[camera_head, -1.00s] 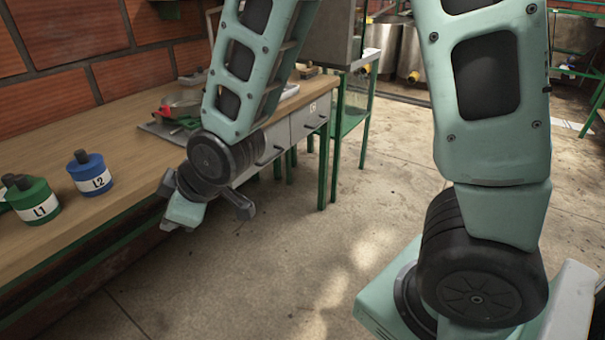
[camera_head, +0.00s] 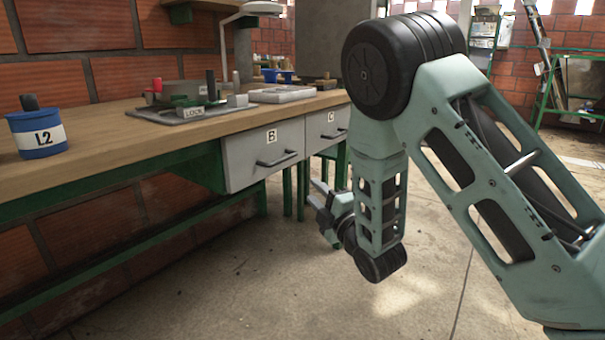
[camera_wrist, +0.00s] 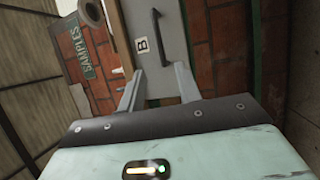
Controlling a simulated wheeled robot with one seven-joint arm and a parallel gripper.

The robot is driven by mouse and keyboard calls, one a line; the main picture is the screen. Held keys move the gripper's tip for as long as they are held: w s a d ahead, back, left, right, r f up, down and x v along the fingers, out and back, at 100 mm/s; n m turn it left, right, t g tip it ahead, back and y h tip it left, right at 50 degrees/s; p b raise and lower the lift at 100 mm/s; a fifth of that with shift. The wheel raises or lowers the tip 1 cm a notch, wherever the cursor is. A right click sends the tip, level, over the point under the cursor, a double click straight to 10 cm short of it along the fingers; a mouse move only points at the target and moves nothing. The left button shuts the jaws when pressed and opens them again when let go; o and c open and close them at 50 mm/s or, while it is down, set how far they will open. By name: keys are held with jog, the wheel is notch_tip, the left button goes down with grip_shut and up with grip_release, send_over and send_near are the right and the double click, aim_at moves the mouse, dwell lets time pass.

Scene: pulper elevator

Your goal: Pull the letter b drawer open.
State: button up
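The letter B drawer (camera_head: 262,150) is a grey box front under the wooden bench, with a white B label and a dark bar handle (camera_head: 277,160). Its front looks in line with the drawer beside it, so it appears shut. My gripper (camera_head: 318,208) is in front of the bench, to the right of and lower than the handle, apart from it. In the wrist view the drawer front (camera_wrist: 172,68) and handle (camera_wrist: 157,42) show beyond the fingers. My gripper (camera_wrist: 158,82) is open there, with nothing between its fingers.
The C drawer (camera_head: 327,125) is right of B. The bench top (camera_head: 110,135) carries a blue L2 container (camera_head: 38,132) and a grey tray (camera_head: 280,94). Green bench legs (camera_head: 288,190) stand below. The concrete floor (camera_head: 230,270) in front is clear.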

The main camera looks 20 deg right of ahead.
aim_at(284, 161)
jog(key=b+x, duration=0.4)
jog(key=x, duration=1.3)
jog(key=shift+w+r, duration=0.1)
jog(key=shift+r, duration=0.1)
grip_shut()
